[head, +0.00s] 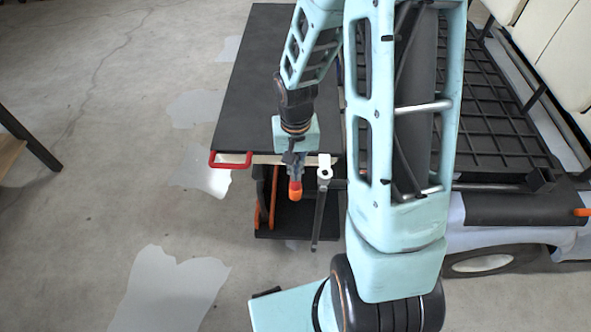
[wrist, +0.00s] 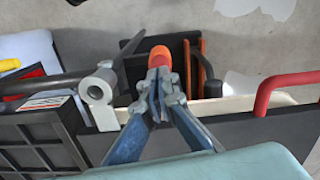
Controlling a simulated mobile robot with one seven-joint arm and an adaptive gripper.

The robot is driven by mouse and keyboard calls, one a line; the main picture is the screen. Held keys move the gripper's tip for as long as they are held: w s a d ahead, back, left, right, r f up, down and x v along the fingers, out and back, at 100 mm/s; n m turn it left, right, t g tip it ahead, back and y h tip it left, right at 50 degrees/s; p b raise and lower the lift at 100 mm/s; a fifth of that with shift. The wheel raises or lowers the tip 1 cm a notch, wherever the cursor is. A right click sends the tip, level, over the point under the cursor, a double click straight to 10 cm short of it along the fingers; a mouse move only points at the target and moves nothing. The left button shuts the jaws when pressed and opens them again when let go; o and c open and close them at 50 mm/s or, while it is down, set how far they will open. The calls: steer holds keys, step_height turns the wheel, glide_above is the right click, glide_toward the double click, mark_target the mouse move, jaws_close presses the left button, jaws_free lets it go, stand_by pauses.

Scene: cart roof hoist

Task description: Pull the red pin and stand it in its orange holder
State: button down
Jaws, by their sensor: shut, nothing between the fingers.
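My gripper (head: 294,172) is at the near edge of the dark cart top, with its fingers together and empty. In the wrist view its blue fingers (wrist: 160,88) meet in the middle. Right beyond the fingertips is a short orange-red cylinder (wrist: 160,56), which also shows in the head view (head: 295,190). Its part nearest the fingers looks redder and its far end orange. This fits the red pin with the orange holder, but I cannot tell them apart clearly. The fingers hide part of it, and I cannot tell if they touch it.
A grey ring on a bar with a long lever (head: 324,172) stands close to the right of my gripper. A red handle (head: 230,160) sticks out at the left on the cart (head: 240,90). A vehicle with a black roof rack (head: 490,110) stands right.

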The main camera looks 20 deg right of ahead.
steer(key=shift+r+p, duration=1.25)
steer(key=shift+r, duration=0.25)
step_height(320, 180, up, 12)
steer(key=shift+f, duration=0.2)
